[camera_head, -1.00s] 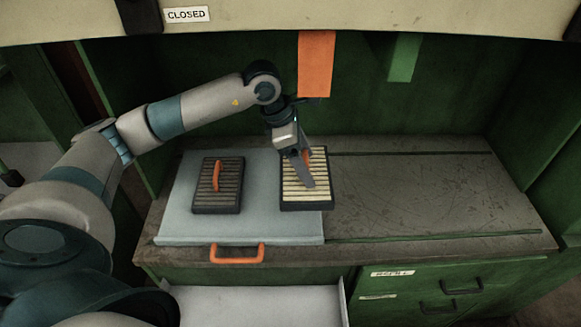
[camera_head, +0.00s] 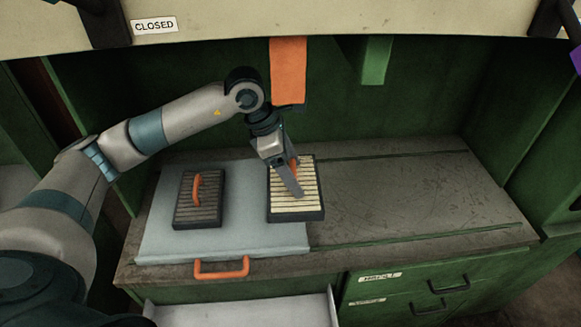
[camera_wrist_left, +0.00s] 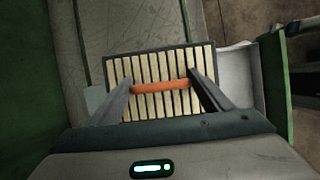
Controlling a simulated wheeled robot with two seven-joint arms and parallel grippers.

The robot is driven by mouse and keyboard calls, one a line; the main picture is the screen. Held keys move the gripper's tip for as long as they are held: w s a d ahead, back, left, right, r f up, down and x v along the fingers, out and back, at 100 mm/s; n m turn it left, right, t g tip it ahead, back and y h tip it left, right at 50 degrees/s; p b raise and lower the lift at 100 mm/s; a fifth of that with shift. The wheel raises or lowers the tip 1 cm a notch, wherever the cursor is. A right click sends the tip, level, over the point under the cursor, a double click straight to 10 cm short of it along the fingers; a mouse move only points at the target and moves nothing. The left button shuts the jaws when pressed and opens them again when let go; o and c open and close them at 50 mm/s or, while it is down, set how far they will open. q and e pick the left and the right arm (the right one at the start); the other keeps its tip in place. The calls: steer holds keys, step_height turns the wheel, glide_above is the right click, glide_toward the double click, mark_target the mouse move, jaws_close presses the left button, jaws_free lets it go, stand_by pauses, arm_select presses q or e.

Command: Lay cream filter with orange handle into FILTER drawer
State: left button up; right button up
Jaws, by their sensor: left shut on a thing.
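The cream filter (camera_head: 310,195) is a pleated cream panel in a dark frame with an orange handle. It lies at the right edge of the grey sliding board (camera_head: 240,240) on the bench. My left gripper (camera_head: 296,180) points down at it, its fingers at the two ends of the handle, shut on it. In the left wrist view the orange handle (camera_wrist_left: 160,87) spans between the fingers of the left gripper (camera_wrist_left: 163,90). An open drawer (camera_head: 245,314) with a pale inside shows below the bench front; its label is not visible. My right gripper is not in view.
A dark grey filter with an orange handle (camera_head: 198,212) lies left on the board. The board has an orange pull (camera_head: 221,268) in front. Closed green drawers (camera_head: 400,295) with labels too blurred to read are at right. An orange flap (camera_head: 288,70) hangs above. The right bench top is clear.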

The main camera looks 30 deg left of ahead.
mark_target(298, 204)
arm_select(q)
steer(key=shift+s+d+f+m+g, duration=0.3)
steer(key=shift+s+m, duration=0.15)
steer(key=shift+m, duration=0.35)
steer(key=s+d+m+g, duration=0.1)
steer(key=m, duration=0.2)
steer(key=s+f+m+g, duration=0.1)
steer(key=s+m, duration=0.1)
steer(key=m, duration=0.1)
steer(key=s+d+m+g+b, duration=0.1)
steer(key=m, duration=0.2)
steer(key=shift+s+d+f, duration=0.25)
steer(key=shift+d, duration=0.05)
steer(key=s+m+g+y, duration=0.1)
steer(key=s+m, duration=0.1)
steer(key=m, duration=0.2)
steer(key=s+m+g+y, duration=0.1)
steer(key=s+m, duration=0.1)
steer(key=m, duration=0.2)
steer(key=s+m+g+y+b, duration=0.1)
steer(key=s+m, duration=0.1)
steer(key=m, duration=0.3)
steer(key=shift+d+y, duration=0.35)
steer(key=shift+y, duration=0.05)
